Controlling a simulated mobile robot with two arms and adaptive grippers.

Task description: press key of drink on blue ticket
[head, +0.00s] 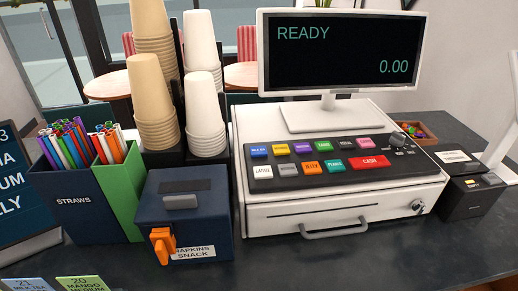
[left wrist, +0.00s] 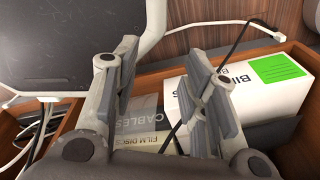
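The cash register (head: 340,205) stands on the dark counter, and its screen (head: 340,55) reads READY and 0.00. Below are a white LARGE key, grey, orange and green keys, and a red CASH key (head: 370,162). A light blue ticket (head: 25,284), reading 21 and apparently MILK TEA, is cut off at the bottom left. A green ticket (head: 80,284) reads 20 MANGO MEDIUM. My left gripper (left wrist: 160,62) is open and empty. My right gripper is not in view.
Cup stacks (head: 158,105), a straws box (head: 75,205) and a blue napkin box (head: 185,215) stand left of the register. A small black device (head: 470,198) stands right. The left wrist view shows a wooden box holding a white carton (left wrist: 245,90).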

